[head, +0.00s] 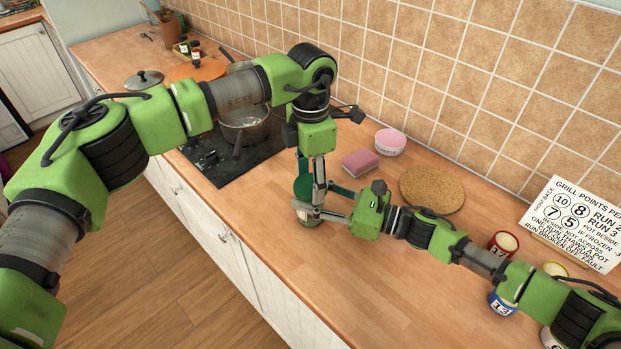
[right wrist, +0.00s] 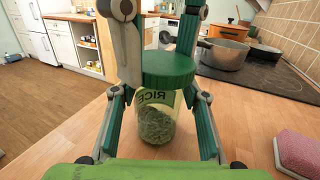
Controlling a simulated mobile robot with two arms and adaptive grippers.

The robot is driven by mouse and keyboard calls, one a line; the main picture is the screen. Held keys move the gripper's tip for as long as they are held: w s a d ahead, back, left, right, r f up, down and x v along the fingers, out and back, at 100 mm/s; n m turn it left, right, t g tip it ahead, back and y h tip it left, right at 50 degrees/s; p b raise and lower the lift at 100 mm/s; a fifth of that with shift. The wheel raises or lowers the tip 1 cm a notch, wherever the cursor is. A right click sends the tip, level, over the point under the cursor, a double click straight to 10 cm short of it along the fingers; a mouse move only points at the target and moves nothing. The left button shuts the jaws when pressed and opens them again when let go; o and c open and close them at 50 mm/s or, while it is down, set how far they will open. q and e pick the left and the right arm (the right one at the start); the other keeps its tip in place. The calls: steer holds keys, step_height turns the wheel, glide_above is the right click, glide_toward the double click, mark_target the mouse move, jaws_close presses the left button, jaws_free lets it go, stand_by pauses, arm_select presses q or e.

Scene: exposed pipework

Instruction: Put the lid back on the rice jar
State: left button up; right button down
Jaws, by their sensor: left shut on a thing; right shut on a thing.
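The rice jar (right wrist: 155,125) is clear glass with rice in it and a RICE label. It stands upright on the counter, and only a bit of it (head: 307,221) shows in the head view. My right gripper (head: 318,211) is shut on the jar from the right, its fingers on either side. The green lid (right wrist: 168,68) is at the jar's mouth, looking slightly off to the right in the right wrist view; I cannot tell whether it is seated. My left gripper (head: 316,188) reaches down from above and is shut on the lid, partly hiding it.
A pink sponge (head: 360,162), a pink-and-white tub (head: 390,142) and a cork mat (head: 432,190) lie behind. A hob with a pot (head: 246,126) is at left. Tins (head: 502,244) and a sign (head: 574,222) stand at right. The front counter is clear.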

arm_select(q)
steer(key=m, duration=1.7)
steer(key=o, duration=1.3)
step_height(320, 180, up, 12)
steer(key=shift+f, duration=0.1)
arm_select(e)
steer(key=c, duration=1.1)
jaws_free()
